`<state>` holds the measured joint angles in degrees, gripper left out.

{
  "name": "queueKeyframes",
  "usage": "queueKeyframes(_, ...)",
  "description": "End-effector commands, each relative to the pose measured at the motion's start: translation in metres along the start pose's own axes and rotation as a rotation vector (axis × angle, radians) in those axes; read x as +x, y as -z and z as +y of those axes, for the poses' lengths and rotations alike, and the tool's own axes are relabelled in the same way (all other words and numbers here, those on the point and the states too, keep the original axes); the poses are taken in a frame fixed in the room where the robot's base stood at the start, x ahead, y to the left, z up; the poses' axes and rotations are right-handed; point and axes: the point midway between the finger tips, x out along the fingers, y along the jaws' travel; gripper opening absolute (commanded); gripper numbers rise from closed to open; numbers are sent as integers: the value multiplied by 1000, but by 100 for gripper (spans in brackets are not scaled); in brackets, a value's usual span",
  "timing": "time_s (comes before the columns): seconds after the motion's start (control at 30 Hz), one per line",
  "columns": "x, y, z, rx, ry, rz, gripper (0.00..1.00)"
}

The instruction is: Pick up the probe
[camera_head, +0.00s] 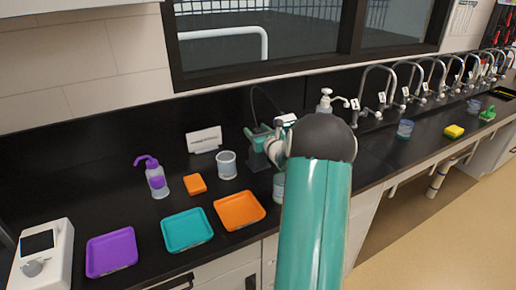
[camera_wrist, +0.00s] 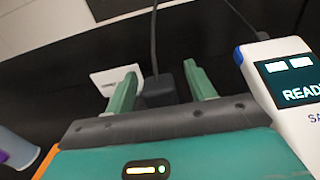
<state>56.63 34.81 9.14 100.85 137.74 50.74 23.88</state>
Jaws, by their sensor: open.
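In the wrist view, my gripper (camera_wrist: 161,82) is open, with its two green fingers apart. A dark block with a cable rising from its top, apparently the probe (camera_wrist: 158,92), shows between the fingers. Neither finger visibly touches it, and its lower part is hidden behind my gripper's body. In the head view my gripper (camera_head: 257,136) is at the back of the counter, beyond the white cup.
A white meter (camera_wrist: 290,95) with a lit screen stands close on the right in the wrist view. On the counter are a white cup (camera_head: 227,165), orange block (camera_head: 195,184), purple-capped bottle (camera_head: 157,180), and purple (camera_head: 111,252), teal (camera_head: 187,230) and orange (camera_head: 239,211) trays. Taps line the right.

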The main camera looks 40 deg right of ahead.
Motion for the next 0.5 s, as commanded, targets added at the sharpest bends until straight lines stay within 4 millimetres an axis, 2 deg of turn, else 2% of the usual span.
queueKeyframes(0.1,9,0,0,-1,1,0,55)
queueKeyframes(0.3,9,0,0,-1,1,0,55)
queueKeyframes(0.37,9,0,0,-1,1,0,45)
queueKeyframes(0.5,9,0,0,-1,0,0,17)
